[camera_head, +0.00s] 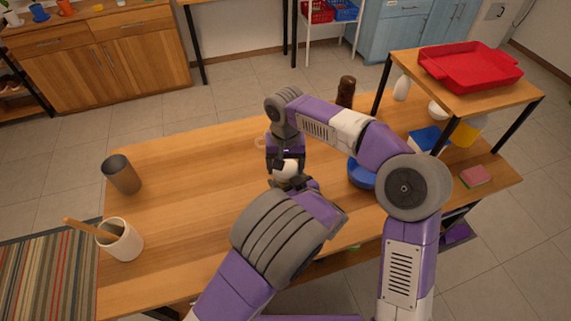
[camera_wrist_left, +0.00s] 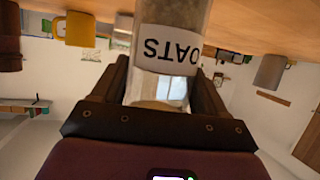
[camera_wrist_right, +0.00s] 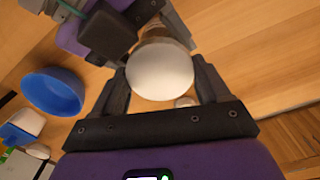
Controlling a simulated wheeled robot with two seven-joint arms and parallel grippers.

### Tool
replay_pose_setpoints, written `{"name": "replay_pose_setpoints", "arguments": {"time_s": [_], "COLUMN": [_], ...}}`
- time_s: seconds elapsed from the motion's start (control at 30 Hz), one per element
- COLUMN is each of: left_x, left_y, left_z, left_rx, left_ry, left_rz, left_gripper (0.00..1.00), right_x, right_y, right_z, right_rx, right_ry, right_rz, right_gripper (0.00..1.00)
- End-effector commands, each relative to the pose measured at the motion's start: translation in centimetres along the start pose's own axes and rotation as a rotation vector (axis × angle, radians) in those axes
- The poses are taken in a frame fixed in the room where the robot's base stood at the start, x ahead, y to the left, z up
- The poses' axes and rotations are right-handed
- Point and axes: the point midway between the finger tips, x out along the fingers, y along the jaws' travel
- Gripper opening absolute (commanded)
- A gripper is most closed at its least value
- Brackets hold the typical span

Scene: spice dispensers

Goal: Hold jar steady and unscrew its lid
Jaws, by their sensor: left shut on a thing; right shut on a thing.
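The jar (camera_wrist_left: 175,18), with a white label reading OATS, stands between my left gripper's fingers (camera_wrist_left: 160,92); the label appears upside down in the left wrist view. My left gripper (camera_head: 291,184) is shut on the jar body from the near side in the head view, where my arm hides part of it. The white round lid (camera_wrist_right: 161,70) fills the space between my right gripper's fingers (camera_wrist_right: 160,90) in the right wrist view. My right gripper (camera_head: 286,161) comes down from above and is shut on the lid, which seems to be on the jar. Whether the jar touches the table cannot be told.
The wooden table (camera_head: 190,200) is clear left of the jar. A grey cup (camera_head: 122,174) and a white crock (camera_head: 121,241) stand at its left. A blue bowl (camera_head: 361,174) and a brown mill (camera_head: 346,90) are close to my right arm. A red tray (camera_head: 470,66) sits on the raised shelf.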

Motion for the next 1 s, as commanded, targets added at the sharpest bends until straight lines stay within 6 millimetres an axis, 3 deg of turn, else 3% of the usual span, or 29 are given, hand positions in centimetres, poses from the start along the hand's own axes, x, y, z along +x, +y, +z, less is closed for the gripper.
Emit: {"name": "replay_pose_setpoints", "arguments": {"time_s": [0.53,0.7,1.0], "left_x": [0.03,0.03,0.03], "left_y": [-0.04,-0.05,-0.06], "left_z": [-0.04,-0.04,-0.03], "left_rx": [-0.001,0.0,0.0], "left_ry": [0.001,0.001,0.001], "left_rz": [-0.001,-0.001,-0.002], "left_gripper": [0.0,0.0,0.0], "right_x": [-0.1,-0.11,-0.11], "right_y": [0.05,0.06,0.07], "right_z": [-0.05,-0.06,-0.07], "right_rx": [-0.961,-1.087,-1.099], "right_ry": [0.001,0.001,0.001], "right_rz": [0.0,0.001,0.001], "right_gripper": [0.39,0.39,0.39]}}
